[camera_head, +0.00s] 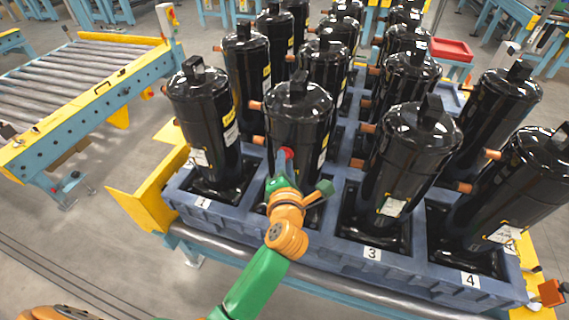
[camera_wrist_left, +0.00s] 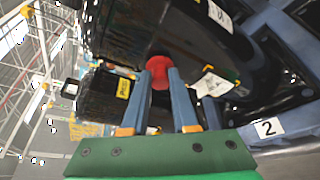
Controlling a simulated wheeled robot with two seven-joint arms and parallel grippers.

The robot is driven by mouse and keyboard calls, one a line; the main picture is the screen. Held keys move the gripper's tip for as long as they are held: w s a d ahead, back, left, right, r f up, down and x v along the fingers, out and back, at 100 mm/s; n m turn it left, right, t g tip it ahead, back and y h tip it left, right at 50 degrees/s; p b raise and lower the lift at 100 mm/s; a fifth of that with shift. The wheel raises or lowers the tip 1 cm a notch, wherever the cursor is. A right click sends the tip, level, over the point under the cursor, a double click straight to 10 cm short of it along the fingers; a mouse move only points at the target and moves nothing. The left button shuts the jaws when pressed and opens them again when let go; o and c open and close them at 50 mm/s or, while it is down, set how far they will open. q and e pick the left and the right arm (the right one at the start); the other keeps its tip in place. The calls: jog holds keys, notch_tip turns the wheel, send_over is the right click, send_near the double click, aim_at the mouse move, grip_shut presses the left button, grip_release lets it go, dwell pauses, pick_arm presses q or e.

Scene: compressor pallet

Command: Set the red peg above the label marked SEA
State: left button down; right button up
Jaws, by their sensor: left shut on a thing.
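My left gripper (camera_head: 284,165) reaches up in front of the second compressor (camera_head: 299,122) of the front row. It is shut on the red peg (camera_head: 288,153). In the left wrist view the red peg (camera_wrist_left: 158,68) sits between the two blue-grey fingers (camera_wrist_left: 160,95), its round end close to the black compressor body. I cannot tell whether it touches the compressor. White labels show on other compressors, such as the first (camera_head: 200,157) and third (camera_head: 391,207); their print is too small to read. I cannot make out SEA. My right gripper is out of view.
Black compressors with copper stubs stand in rows in a blue pallet (camera_head: 322,250). Its front plates read 3 (camera_head: 372,254) and 4 (camera_head: 470,281); a 2 plate (camera_wrist_left: 268,128) shows in the wrist view. A roller conveyor (camera_head: 75,75) stands left, with open floor before it.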

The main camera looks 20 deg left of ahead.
pick_arm(q)
jog(key=shift+w, duration=0.2)
jog(key=c, duration=0.6)
grip_release()
